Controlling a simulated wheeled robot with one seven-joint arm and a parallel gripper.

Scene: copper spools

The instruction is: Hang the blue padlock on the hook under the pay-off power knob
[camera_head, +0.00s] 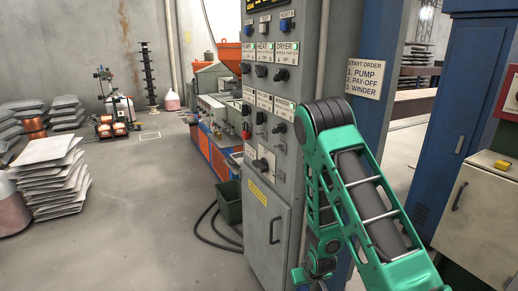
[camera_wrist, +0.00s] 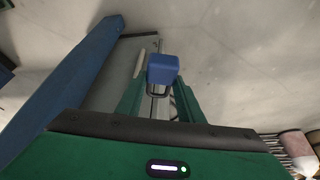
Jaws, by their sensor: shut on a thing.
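In the wrist view a blue padlock (camera_wrist: 162,68) sits between the green fingers of my gripper (camera_wrist: 157,98), which is shut on it. Its metal shackle shows on the near side of the blue body. In the head view a grey control cabinet (camera_head: 268,205) carries labelled knobs in rows. The lower row has several black knobs, one of them here (camera_head: 260,117), with small fittings below them. The labels there are too small to read, so I cannot tell which knob is pay-off. The padlock does not show in the head view.
My green arm stands close to the cabinet's right side. A red item (camera_head: 247,134) hangs at the left of the lower knob row. A green bin (camera_head: 229,201) and black hoses lie left of the cabinet. The floor (camera_head: 130,220) left of it is mostly clear.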

